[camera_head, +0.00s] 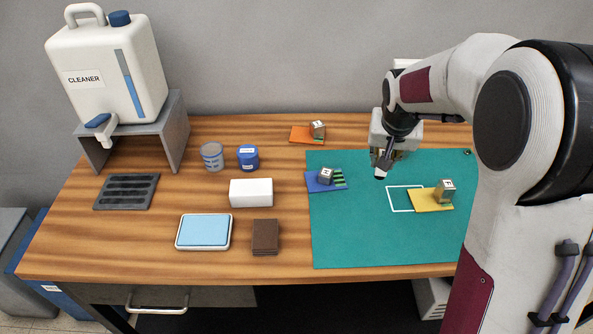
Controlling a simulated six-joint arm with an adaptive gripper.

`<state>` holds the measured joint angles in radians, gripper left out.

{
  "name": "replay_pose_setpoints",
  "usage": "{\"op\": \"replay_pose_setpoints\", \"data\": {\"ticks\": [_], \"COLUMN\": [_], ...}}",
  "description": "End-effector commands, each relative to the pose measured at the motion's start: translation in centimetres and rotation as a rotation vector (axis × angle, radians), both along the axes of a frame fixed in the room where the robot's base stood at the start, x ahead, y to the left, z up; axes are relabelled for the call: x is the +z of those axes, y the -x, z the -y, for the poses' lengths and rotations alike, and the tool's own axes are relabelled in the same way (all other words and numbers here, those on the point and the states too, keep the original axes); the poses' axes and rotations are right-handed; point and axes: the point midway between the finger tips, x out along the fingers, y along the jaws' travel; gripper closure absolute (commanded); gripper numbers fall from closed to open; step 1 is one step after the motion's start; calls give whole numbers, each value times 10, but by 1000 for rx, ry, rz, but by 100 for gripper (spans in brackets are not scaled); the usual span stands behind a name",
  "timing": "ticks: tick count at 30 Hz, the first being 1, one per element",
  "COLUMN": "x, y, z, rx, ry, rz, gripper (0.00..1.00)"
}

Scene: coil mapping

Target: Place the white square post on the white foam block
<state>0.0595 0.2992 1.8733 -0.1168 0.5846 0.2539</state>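The white foam block (251,193) lies on the wooden table left of the green mat, its top bare. Small metallic square pieces with white labelled faces stand on an orange board (301,138), a blue board (318,187) and a yellow board (424,205). My gripper (380,172) points down over the back part of the green mat, right of the blue board.
The green mat (350,240) has a white outline beside the yellow board. Left of it stand a grey can (212,157), blue jar (248,158), light-blue pad (204,232), brown stack (265,236), dark rack (127,192) and cleaner jug (105,75) on its stand.

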Motion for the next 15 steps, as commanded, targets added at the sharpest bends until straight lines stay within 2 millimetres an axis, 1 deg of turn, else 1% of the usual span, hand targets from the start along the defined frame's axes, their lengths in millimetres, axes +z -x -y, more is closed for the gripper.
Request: {"op": "replay_pose_setpoints", "data": {"ticks": [5,8,11,15], "x": [0,-2,-5,-4], "y": [-1,-1,-3,-10], "z": [-9,-20,-38,-70], "rx": [16,38,69,125], "ry": [0,0,0,-2], "rz": [-1,-4,-7,-2], "gripper": [100,100,100,100]}}
